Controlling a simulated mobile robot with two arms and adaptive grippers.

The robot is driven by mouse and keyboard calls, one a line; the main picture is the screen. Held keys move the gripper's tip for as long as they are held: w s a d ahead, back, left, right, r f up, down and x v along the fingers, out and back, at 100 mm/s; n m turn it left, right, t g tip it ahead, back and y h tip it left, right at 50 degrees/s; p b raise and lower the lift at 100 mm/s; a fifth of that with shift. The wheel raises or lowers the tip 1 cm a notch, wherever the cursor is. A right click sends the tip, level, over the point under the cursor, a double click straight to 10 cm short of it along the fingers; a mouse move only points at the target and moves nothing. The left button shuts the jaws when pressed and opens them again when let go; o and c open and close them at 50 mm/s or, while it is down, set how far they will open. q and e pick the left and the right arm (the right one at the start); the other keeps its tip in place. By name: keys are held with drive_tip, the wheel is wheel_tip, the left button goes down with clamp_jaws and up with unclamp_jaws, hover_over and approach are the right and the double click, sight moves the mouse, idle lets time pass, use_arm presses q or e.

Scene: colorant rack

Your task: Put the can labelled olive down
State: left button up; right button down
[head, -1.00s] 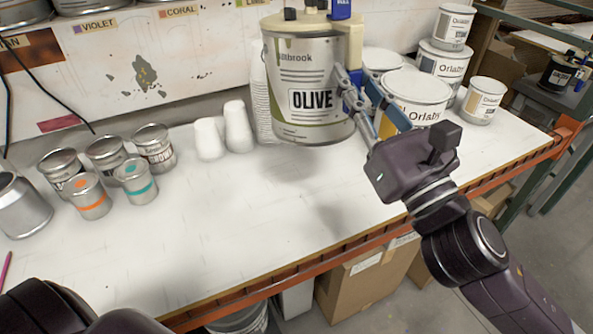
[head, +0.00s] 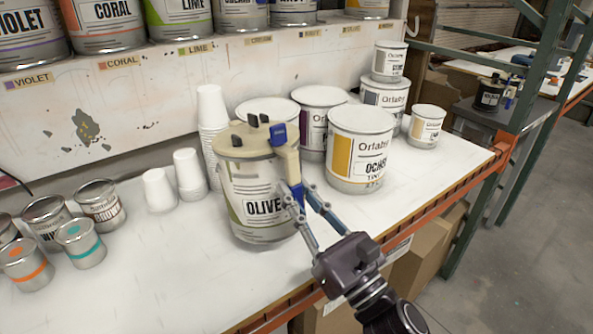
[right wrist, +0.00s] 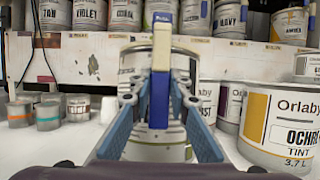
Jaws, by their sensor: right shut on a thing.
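The can labelled olive (head: 238,187) is a silver can with a beige lid assembly and a blue-and-beige handle part on its right side. It stands upright over the white tabletop, in front of the white tinting cans. Its base looks at or very near the table; I cannot tell whether it touches. My right gripper (head: 297,193) comes in from the lower right and is shut on the can's blue handle. In the right wrist view the blue handle (right wrist: 160,85) is between the two fingers, with the can behind it. My left gripper is not in view.
The Ochre tint can (head: 359,150) stands close behind and right of the olive can. Stacked white cups (head: 212,120) and upturned cups (head: 188,172) are to its left, with small cans (head: 80,243) further left. The front tabletop (head: 170,265) is clear.

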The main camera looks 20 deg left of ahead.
drive_tip(key=shift+s+f+b, duration=0.15)
drive_tip(key=shift+f+b, duration=0.15)
drive_tip(key=shift+f, duration=1.7)
drive_tip(key=shift+s+d+f, duration=0.15)
drive_tip(key=shift+f, duration=0.5)
drive_tip(key=c, duration=2.2)
unclamp_jaws()
drive_tip(key=shift+w+f, duration=0.2)
drive_tip(key=shift+f, duration=0.4)
drive_tip(key=o, duration=0.3)
drive_tip(key=shift+o, duration=0.4)
drive_tip(key=shift+r, duration=0.2)
drive_tip(key=shift+r, duration=0.1)
